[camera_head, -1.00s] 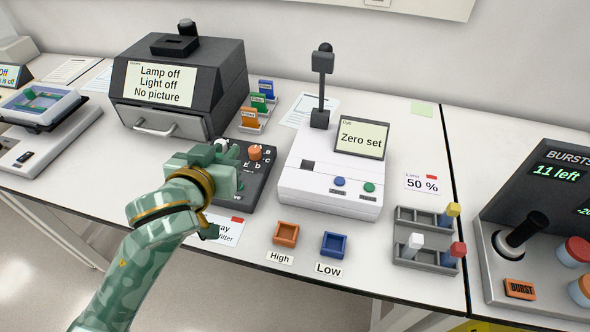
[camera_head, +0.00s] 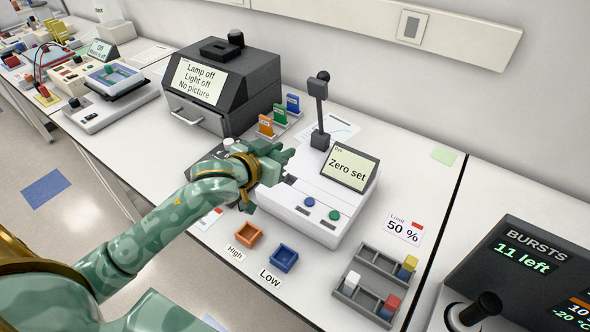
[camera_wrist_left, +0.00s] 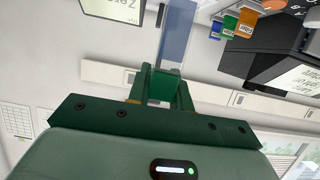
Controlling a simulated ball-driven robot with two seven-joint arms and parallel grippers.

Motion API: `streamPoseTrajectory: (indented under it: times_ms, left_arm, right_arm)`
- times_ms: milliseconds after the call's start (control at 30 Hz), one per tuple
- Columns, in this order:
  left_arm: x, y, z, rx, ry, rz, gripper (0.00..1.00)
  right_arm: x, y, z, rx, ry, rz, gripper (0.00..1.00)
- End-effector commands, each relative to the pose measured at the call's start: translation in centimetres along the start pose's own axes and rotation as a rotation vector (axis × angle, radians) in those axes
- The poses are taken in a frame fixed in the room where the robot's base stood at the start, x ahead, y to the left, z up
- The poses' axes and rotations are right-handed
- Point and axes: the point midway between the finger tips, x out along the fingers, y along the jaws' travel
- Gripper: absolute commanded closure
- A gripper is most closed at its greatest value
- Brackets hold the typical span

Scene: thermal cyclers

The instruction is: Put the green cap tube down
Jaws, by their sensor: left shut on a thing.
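My left gripper (camera_head: 281,158) is over the left side of the white "Zero set" instrument (camera_head: 312,207). In the left wrist view, its fingers (camera_wrist_left: 163,88) are shut on the green cap tube (camera_wrist_left: 178,38). The tube is clear bluish, with its green cap between the fingers. I cannot make out the tube in the head view. The grey rack (camera_head: 350,291) stands at the front right, holding a white-capped tube (camera_head: 351,281), a red-capped tube (camera_head: 390,305) and a yellow-capped tube (camera_head: 407,267). My right gripper is not in view.
An orange tray (camera_head: 248,235) and a blue tray (camera_head: 284,260) sit before the instrument, labelled High and Low. A dark box (camera_head: 222,85) stands behind left, beside small coloured holders (camera_head: 280,115). The instrument's tilted post (camera_head: 320,110) rises near the gripper. A "BURSTS" machine (camera_head: 530,262) is at right.

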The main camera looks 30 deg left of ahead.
Motion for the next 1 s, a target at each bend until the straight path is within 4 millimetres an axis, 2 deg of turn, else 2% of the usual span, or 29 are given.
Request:
streamPoseTrajectory:
  times_ms: [33, 100, 200, 300, 533, 733, 1000]
  left_arm:
    - [1.8, -0.3, 0.4, 0.001, 0.001, -0.002, 1.00]
    - [3.7, -0.4, 1.7, -0.001, -0.004, -0.001, 1.00]
    - [5.7, -0.6, 2.9, -0.002, -0.002, -0.001, 1.00]
    - [6.9, -0.7, 3.5, -0.001, -0.002, 0.000, 1.00]
    - [8.3, -0.9, 4.2, 0.000, -0.001, -0.001, 1.00]
    - [9.3, -0.8, 7.1, -0.001, -0.003, 0.001, 1.00]
    - [9.3, -0.9, 7.0, 0.000, -0.001, 0.001, 1.00]
  right_arm:
    - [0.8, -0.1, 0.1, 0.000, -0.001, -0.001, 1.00]
    - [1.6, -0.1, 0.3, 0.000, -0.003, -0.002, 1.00]
    - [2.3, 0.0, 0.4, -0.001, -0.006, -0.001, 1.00]
    - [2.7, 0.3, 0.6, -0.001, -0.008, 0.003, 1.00]
    - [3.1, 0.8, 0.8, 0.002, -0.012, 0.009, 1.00]
    - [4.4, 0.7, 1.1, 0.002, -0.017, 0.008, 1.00]
    - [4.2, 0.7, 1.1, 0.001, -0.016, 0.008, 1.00]
